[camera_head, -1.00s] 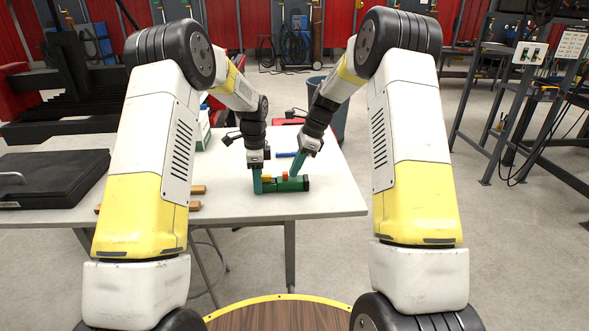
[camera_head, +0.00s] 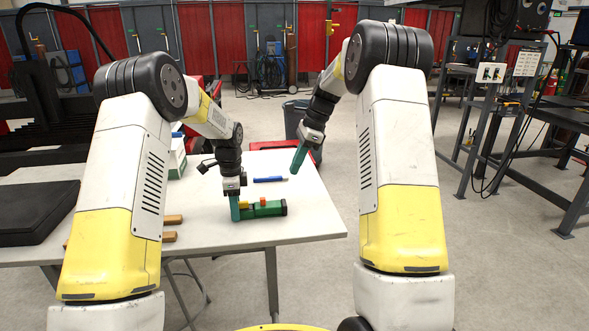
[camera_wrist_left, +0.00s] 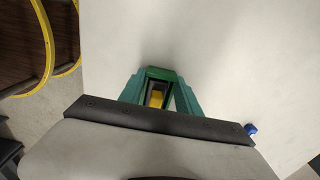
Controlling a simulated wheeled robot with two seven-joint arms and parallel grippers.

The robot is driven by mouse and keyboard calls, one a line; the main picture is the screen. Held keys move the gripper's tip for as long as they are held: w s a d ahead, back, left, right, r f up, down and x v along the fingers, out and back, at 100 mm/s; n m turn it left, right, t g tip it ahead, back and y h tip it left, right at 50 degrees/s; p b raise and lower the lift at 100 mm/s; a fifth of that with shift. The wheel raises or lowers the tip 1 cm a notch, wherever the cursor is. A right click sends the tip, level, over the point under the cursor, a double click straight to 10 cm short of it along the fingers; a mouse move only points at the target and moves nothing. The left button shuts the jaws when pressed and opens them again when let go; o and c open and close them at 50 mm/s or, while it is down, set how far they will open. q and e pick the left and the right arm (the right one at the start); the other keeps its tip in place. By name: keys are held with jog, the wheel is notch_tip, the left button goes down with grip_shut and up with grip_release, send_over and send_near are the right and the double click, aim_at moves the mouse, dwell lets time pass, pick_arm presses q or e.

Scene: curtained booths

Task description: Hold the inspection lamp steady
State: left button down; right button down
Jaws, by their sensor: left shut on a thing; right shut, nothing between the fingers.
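The inspection lamp (camera_head: 266,209) is a green cylinder with a dark end and small yellow and orange parts on top. It lies on its side at the white table's right part. My left gripper (camera_head: 235,212) is shut on the lamp's left end. In the left wrist view the green lamp (camera_wrist_left: 158,74) sits between the two teal fingers, with a yellow part showing inside its outline. My right gripper (camera_head: 297,164) is shut and empty, raised above the table's right edge, apart from the lamp.
A blue marker-like object (camera_head: 270,179) lies behind the lamp. Wooden blocks (camera_head: 171,219) and a black case (camera_head: 38,212) are on the table's left side. A green and white box (camera_head: 177,158) stands at the back. A grey bin (camera_head: 296,118) stands beyond the table.

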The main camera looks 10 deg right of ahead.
pick_arm(q)
jog(key=c, duration=0.8)
grip_release()
jog(key=shift+o, duration=0.2)
